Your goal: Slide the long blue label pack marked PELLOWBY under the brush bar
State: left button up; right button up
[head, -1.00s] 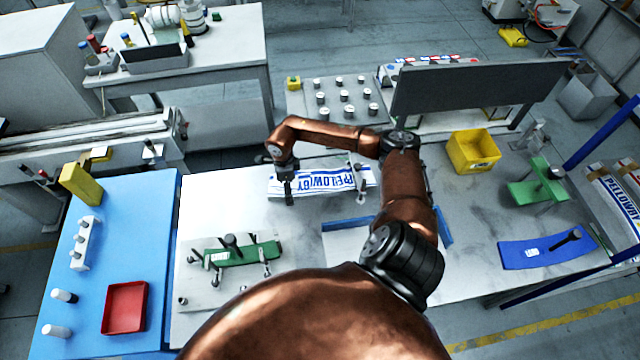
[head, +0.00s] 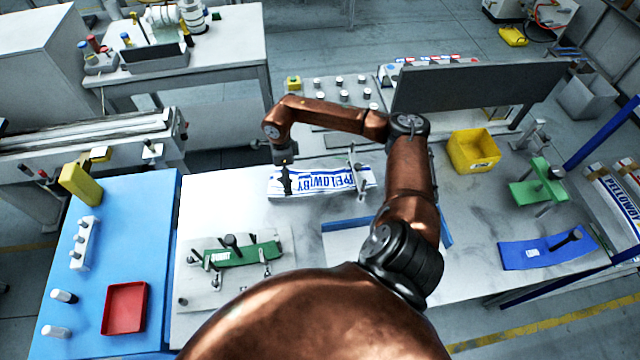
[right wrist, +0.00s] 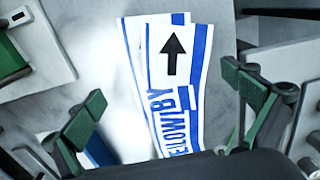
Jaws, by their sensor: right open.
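The PELLOWBY label pack (head: 315,183) is white with blue edges and blue lettering and lies flat at the back of the white work surface. A thin grey bar (head: 358,172) on posts, which looks like the brush bar, crosses over it near its right end. My right gripper (head: 286,182) is above the pack's left end. In the right wrist view my right gripper (right wrist: 170,112) is open, its green-tipped fingers on either side of the pack (right wrist: 172,80). That view shows a black arrow and two overlapping layers; the lower end is hidden. My left gripper is not in view.
A green label pack (head: 245,254) sits in a fixture at front left. A red tray (head: 125,307) is on the blue mat. A yellow bin (head: 474,151), a dark panel (head: 475,88) and a blue curved piece (head: 540,252) are to the right. Posts stand behind the pack.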

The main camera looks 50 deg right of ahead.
notch_tip(320, 180, up, 3)
jog(key=shift+s+r, duration=0.1)
jog(key=shift+r, duration=0.05)
jog(key=shift+c, duration=0.4)
jog(key=shift+s+r, duration=0.1)
jog(key=shift+r, duration=0.05)
jog(key=shift+c, duration=0.7)
jog(key=shift+s+d+p, duration=0.3)
jog(key=shift+p, duration=0.2)
jog(key=shift+c, duration=0.3)
jog(key=p, duration=0.5)
send_over(320, 183)
jog(key=shift+a+f, duration=0.1)
jog(key=shift+f, duration=0.95)
notch_tip(320, 183, down, 7)
jog(key=shift+f+p, duration=0.2)
jog(key=shift+p, duration=0.65)
